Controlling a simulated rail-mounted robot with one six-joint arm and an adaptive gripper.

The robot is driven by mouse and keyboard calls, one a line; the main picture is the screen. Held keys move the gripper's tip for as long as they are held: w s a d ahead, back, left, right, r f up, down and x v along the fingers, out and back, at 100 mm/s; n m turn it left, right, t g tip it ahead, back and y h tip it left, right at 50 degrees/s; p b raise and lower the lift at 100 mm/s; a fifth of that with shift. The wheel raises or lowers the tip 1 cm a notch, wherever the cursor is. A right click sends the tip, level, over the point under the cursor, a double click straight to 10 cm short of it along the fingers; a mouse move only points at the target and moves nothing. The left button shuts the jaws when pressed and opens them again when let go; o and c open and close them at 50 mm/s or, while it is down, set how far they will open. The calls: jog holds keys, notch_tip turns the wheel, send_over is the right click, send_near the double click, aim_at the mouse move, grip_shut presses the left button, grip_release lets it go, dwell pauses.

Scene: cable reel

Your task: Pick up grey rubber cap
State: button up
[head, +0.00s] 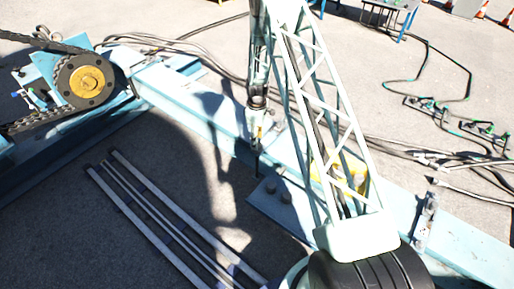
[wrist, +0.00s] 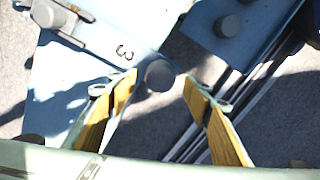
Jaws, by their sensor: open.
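My gripper (wrist: 159,78) is open, with yellow-padded fingers spread apart and nothing held. A round dark grey cap (wrist: 159,75) shows between the fingertips, at the edge of a light blue surface marked "3"; how far below the tips it sits, I cannot tell.
The long light blue beam (head: 185,97) crosses the floor. A chain drive with a yellow hub (head: 86,81) is at the left. Pale rails (head: 160,205) lie on the shaded ground. Cables (head: 440,85) lie at the right. My lattice arm covers part of the beam.

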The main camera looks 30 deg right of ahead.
jog(key=shift+f+b, duration=0.5)
jog(key=shift+f, duration=2.05)
jog(key=c, duration=0.9)
